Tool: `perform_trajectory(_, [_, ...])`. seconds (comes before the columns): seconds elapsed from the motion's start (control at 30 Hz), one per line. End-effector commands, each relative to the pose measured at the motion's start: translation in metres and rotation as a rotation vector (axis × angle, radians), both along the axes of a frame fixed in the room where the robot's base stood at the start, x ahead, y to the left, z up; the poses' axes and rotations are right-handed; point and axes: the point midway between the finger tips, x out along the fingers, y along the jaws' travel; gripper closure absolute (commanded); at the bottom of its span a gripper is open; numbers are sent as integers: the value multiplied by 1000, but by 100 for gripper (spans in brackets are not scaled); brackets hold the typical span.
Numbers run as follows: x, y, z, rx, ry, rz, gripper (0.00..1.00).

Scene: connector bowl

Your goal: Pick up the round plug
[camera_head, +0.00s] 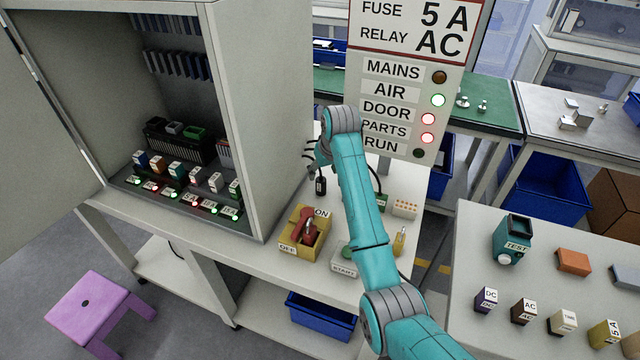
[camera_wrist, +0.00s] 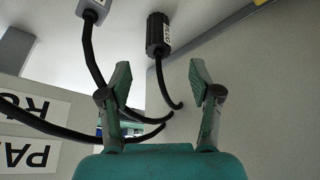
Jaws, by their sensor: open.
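The round plug (camera_wrist: 157,35) is a dark ribbed cylinder with a pale label and a black cable, seen in the wrist view beyond my open fingers. In the head view, a small dark labelled piece (camera_head: 320,187), apparently this plug, is just below my gripper (camera_head: 315,158), near the cabinet's side. In the wrist view my gripper (camera_wrist: 160,75) is open and empty. The plug is apart from the fingertips, roughly in line with the gap. A grey rectangular plug (camera_wrist: 94,9) on another black cable is to its left.
Black cables (camera_wrist: 92,55) run close to and behind my left finger. The cabinet side wall (camera_head: 262,110) stands left of my gripper, and the sign panel (camera_head: 400,90) is behind my arm. A yellow switch box (camera_head: 291,246) with a red handle is on the bench in front.

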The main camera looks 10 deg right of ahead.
Motion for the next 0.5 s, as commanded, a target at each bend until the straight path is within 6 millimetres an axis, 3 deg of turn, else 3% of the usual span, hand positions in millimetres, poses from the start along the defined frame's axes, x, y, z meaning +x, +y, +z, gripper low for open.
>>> perform_trajectory(0.33, [10,1,-27,0,1,0,37])
perform_trajectory(0.5, [18,0,-50,0,2,0,37])
